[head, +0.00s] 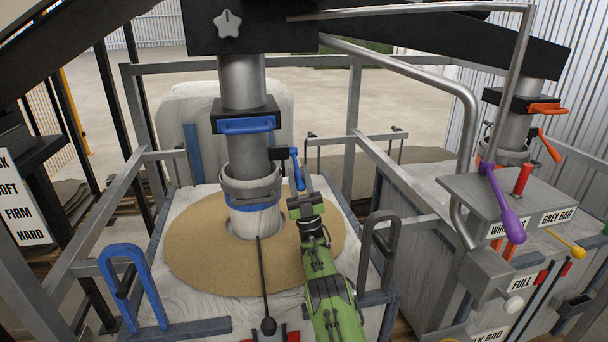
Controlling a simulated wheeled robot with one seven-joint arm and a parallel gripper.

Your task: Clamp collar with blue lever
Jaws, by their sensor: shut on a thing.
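A grey metal collar (250,183) sits around the lower end of the left steel spout, where it meets the neck of a white bag (257,224). A blue band (250,205) shows below the collar. A blue lever (297,168) stands nearly upright to the right of the collar, at a dark bracket (279,154). My gripper (300,196), on my green arm, is shut on the lower end of the blue lever. The fingers partly hide that end.
A blue handle (247,125) is higher on the spout. A tan round pad (205,259) surrounds the bag neck. Grey frame rails (380,160) stand close on the right. A control box with a purple lever (505,205) and an orange-handled spout are further right.

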